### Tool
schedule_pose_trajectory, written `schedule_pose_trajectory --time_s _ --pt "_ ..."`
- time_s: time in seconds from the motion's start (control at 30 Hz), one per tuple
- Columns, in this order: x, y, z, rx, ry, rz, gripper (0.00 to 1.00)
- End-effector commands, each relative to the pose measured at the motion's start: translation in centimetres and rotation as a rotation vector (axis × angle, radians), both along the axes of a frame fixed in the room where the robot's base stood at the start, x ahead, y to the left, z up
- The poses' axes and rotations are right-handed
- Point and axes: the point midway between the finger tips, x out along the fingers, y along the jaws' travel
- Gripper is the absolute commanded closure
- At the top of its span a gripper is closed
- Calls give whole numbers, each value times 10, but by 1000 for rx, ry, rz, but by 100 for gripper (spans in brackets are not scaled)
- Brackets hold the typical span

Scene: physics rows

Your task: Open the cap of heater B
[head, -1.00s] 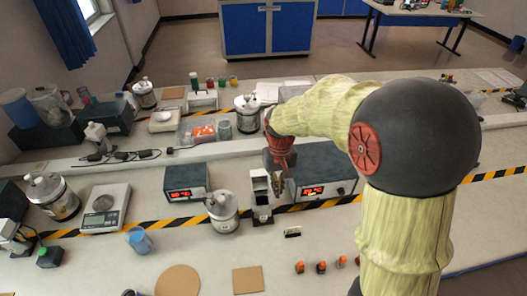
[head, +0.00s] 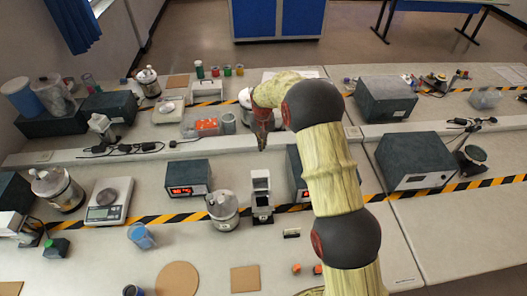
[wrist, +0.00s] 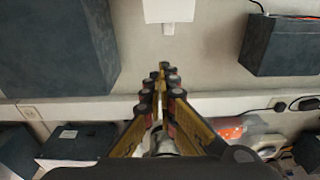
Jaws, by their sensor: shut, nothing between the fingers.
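No heater label is readable, so I cannot tell which one is heater B. Several silver lidded pots may be heaters: one in the front middle (head: 222,208), one at the left (head: 58,188), one at the back left (head: 148,84). Another at the back (head: 244,98) is partly hidden by my arm. My gripper (head: 262,146) is above the raised ledge between the bench rows, behind a white upright device (head: 261,195). In the wrist view my gripper (wrist: 165,72) has its fingers together and empty. A pot shows partly behind the fingers there.
Dark boxes with red displays stand at the middle (head: 187,178) and partly behind my arm. A larger dark box (head: 415,160) is at the right. A scale (head: 108,201) and blue cup (head: 141,236) are at the left. The bench at the front right is clear.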

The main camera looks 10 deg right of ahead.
Motion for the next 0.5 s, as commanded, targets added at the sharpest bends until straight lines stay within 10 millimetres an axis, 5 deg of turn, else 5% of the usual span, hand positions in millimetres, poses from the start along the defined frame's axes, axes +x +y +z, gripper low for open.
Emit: schedule_pose_trajectory --time_s 0.5 --pt "7 -1 -87 -1 3 1 100"
